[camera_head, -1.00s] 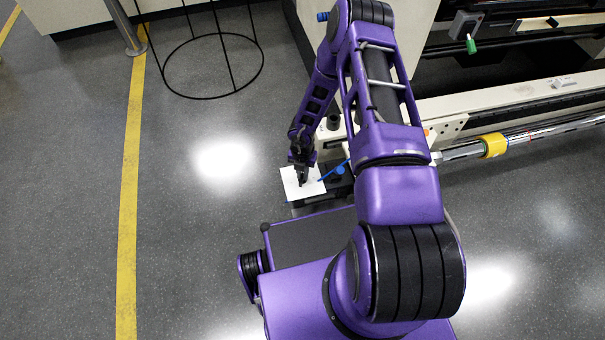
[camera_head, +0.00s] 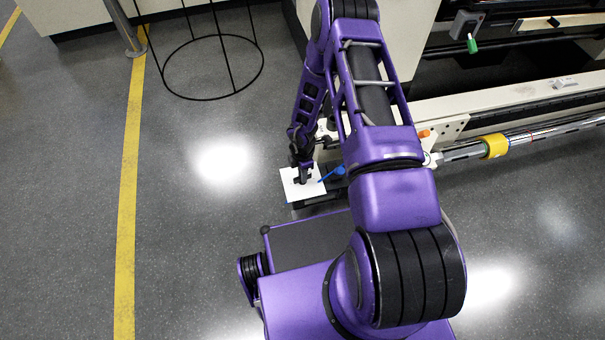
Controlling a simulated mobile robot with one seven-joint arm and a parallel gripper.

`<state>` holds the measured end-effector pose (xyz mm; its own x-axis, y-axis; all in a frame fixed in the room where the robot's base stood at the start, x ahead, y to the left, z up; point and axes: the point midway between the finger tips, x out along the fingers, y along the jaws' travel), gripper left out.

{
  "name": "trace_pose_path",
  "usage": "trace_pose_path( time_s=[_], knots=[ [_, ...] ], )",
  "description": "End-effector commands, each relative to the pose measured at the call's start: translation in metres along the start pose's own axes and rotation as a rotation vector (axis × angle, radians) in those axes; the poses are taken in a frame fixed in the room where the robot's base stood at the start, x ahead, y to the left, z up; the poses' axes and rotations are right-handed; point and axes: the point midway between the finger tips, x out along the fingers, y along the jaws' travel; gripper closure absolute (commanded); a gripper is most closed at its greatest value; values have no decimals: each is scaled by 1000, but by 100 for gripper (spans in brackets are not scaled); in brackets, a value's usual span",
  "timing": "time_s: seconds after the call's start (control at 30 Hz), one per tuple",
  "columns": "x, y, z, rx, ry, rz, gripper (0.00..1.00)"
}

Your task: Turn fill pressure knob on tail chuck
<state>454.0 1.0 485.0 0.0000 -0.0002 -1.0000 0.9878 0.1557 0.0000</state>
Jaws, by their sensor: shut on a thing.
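My gripper (camera_head: 303,178) points down over a white card or plate (camera_head: 291,190) at the low end of the machine. The sensed grip is on something small between its fingers, at the spot where the fill pressure knob would sit, but the knob itself is hidden by the fingers and too small to make out. A blue hose or lever (camera_head: 333,174) lies just right of the fingers. The tail chuck (camera_head: 437,157) appears to be the metal end holding the chrome shaft, right of my arm.
The chrome shaft (camera_head: 545,135) with a yellow collar (camera_head: 494,146) runs right along the beige machine rail (camera_head: 480,108). A black wire stand (camera_head: 212,95) is on the floor at the upper left. The grey floor left of the gripper is clear, crossed by a yellow line (camera_head: 130,190).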

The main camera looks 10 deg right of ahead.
Motion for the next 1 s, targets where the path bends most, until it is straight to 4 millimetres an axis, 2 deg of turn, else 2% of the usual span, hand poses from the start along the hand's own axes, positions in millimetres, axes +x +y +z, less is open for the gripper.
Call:
trace_pose_path(
  time_s=[0.3,0.9,0.93,1.0],
  knots=[
    [0,0,0,138,0,1,100],
    [0,0,0,174,1,1,100],
    [0,0,0,174,1,1,81],
    [0,0,0,173,1,1,68]
  ],
)
